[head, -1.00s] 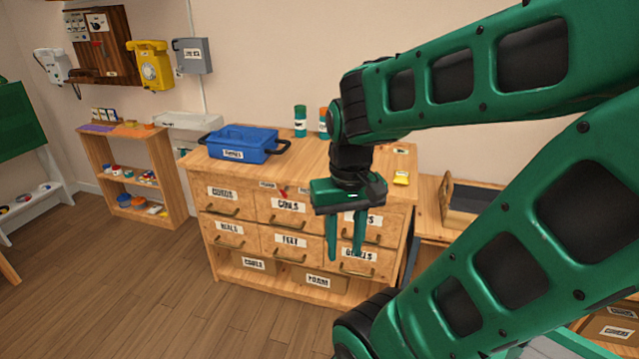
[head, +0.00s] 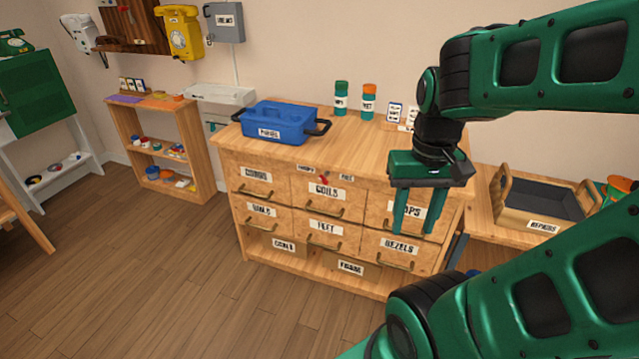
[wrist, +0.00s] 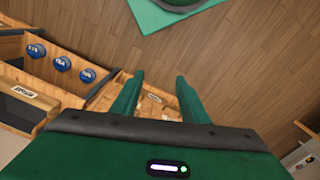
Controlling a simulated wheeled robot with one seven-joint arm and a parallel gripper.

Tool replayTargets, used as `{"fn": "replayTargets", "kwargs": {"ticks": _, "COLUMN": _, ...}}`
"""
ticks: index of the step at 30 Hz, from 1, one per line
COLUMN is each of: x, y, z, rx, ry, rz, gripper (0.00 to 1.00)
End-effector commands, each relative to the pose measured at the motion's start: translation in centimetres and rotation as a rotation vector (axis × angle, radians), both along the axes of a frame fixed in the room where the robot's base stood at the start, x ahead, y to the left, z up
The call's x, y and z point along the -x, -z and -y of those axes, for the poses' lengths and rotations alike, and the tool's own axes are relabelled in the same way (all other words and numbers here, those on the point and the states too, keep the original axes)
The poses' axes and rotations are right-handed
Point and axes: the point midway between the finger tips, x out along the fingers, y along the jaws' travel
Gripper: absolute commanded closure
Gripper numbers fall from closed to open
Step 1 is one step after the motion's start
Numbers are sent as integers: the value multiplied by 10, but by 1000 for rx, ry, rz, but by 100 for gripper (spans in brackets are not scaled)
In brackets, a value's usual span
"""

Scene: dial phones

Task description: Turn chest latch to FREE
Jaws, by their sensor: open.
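The wooden chest of drawers (head: 283,221) stands against the back wall in the head view, with several labelled drawers. Its red latch (head: 323,180) is a small piece on the top front rail, above the COILS drawer, between two small labels. The label to its right (head: 347,178) is too small to read surely. My gripper (head: 412,232) is open and empty, pointing down in front of the chest's right drawers, to the right of the latch. In the wrist view the two green fingers (wrist: 153,100) are apart with nothing between them; the latch does not show there.
A blue toolbox (head: 275,125) and two canisters (head: 354,100) stand on the chest top. A low bench with a dark-lined tray (head: 540,205) is at the right. A small shelf (head: 160,150) stands left. The floor in front is clear.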

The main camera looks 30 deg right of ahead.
Motion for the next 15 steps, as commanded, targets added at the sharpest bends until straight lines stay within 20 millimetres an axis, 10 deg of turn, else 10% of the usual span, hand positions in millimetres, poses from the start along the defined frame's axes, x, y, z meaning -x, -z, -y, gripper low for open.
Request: {"fn": "replayTargets", "kwargs": {"ticks": 15, "x": -99, "y": 64, "z": 74, "rx": 287, "ry": -159, "rz": -182, "gripper": 59}}
